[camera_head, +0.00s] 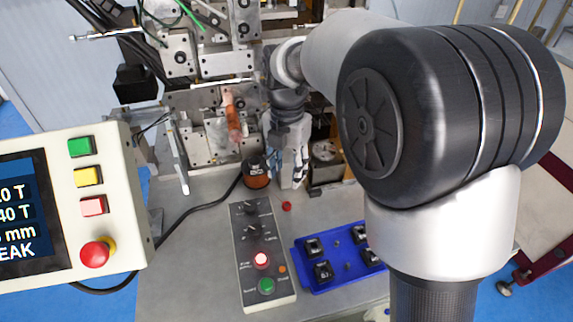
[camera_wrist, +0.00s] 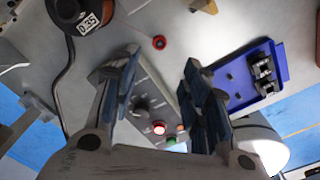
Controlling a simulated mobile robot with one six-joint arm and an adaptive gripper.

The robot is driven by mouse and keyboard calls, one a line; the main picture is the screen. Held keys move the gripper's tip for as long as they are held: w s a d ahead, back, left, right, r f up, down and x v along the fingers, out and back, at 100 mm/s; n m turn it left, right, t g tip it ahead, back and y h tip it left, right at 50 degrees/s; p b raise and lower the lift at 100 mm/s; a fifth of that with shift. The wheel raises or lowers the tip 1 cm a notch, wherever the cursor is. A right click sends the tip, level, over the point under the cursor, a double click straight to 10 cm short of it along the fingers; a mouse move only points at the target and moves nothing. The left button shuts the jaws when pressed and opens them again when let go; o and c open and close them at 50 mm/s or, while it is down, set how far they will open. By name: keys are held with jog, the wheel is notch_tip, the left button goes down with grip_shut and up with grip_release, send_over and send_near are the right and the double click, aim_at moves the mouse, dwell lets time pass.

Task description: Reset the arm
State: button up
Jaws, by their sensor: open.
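My gripper (camera_head: 290,178) hangs fingers down in front of the winder machine in the head view. In the wrist view my gripper (camera_wrist: 157,68) is open, with its two dark blue-grey fingers apart and nothing between them but the grey table and part of a control box further off. A dark spool with copper-coloured sides (camera_head: 257,172) stands just left of my gripper. In the wrist view this spool (camera_wrist: 82,14) carries a 0.35 label.
A small red button-like piece (camera_head: 287,206) is on the table below my gripper. The control box (camera_head: 254,228) has knobs and a lit red button. A blue tray (camera_head: 303,262) holds black parts. A display console (camera_head: 115,185) stands at left. The winder machine (camera_head: 215,62) rises behind.

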jog(key=s+d+r+m+t, duration=0.2)
jog(key=s+d+r+m, duration=0.55)
jog(key=s+m, duration=0.45)
jog(key=s+d+f+m+t, duration=0.1)
jog(key=s+d+m, duration=0.3)
jog(key=s+m, duration=0.9)
jog(key=m+t, duration=0.1)
jog(key=m, duration=0.3)
jog(key=shift+f+t, duration=0.2)
jog(key=shift+t, duration=0.1)
